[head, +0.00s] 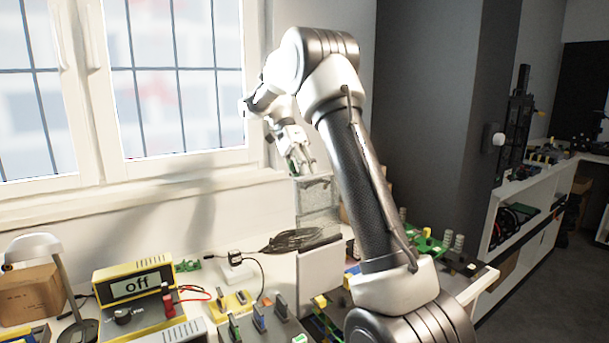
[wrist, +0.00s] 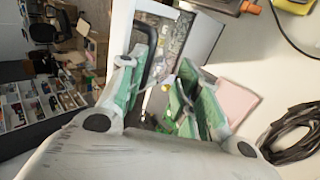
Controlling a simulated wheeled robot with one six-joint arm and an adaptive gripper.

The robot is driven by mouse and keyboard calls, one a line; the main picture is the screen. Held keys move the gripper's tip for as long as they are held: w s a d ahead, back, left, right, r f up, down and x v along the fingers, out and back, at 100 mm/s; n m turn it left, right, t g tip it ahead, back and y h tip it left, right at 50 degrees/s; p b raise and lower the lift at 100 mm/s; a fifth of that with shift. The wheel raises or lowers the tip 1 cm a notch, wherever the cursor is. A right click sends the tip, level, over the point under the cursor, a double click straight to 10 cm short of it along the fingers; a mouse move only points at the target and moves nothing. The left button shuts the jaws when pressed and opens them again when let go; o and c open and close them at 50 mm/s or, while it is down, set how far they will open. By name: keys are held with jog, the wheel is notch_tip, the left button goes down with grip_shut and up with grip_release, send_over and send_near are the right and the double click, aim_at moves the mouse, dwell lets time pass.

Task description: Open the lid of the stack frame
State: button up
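The stack frame (head: 320,278) is a white box-like body on the bench in the head view, partly hidden behind my arm. A grey mesh-like panel (head: 317,207), which looks like its lid, stands upright above it. In the wrist view a white-edged frame (wrist: 206,38) with a speckled grey inside and a dark bar (wrist: 160,52) shows beyond my fingers. My gripper (head: 302,168) is at the panel's top edge. In the wrist view my gripper (wrist: 165,85) has its green-padded fingers apart, with a gap between them. Whether a finger touches the panel or bar is unclear.
A yellow meter (head: 135,285) reading "off", a lamp (head: 45,250) and a cardboard box (head: 30,295) stand at the left of the bench. A bundle of black cables (head: 300,240) lies beside the frame. A window is behind, and a dark pillar (head: 430,110) is to the right.

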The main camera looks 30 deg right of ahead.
jog(key=o, duration=0.6)
jog(key=shift+s+f, duration=0.1)
jog(key=shift+f, duration=0.85)
jog(key=shift+c, duration=0.3)
jog(key=shift+c, duration=0.2)
jog(key=shift+r, duration=0.1)
